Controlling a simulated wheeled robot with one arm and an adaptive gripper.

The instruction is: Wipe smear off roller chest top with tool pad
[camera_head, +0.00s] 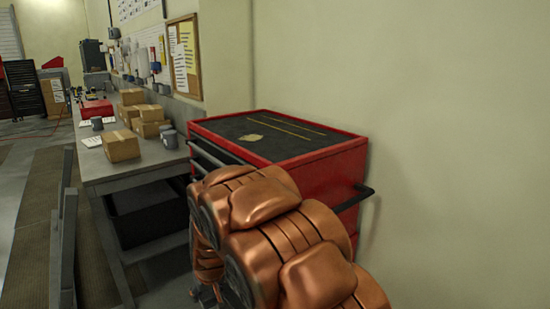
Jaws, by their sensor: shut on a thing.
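The red roller chest (318,164) stands against the wall in the middle of the head view, with a dark top mat (237,127) inside a red rim. A pale beige smear (250,138) lies on the left part of the mat. My copper arm covers the chest's near front corner and much of its front. My gripper's fingertips do not show; only small grey parts appear below the arm at the bottom edge. The tool pad is not visible.
Two thin yellowish strips (297,126) lie on the mat. A black handle (362,192) sticks out at the chest's right side. A grey workbench (150,167) with cardboard boxes (121,146) and mugs adjoins on the left. The wall rises close behind and right of the chest.

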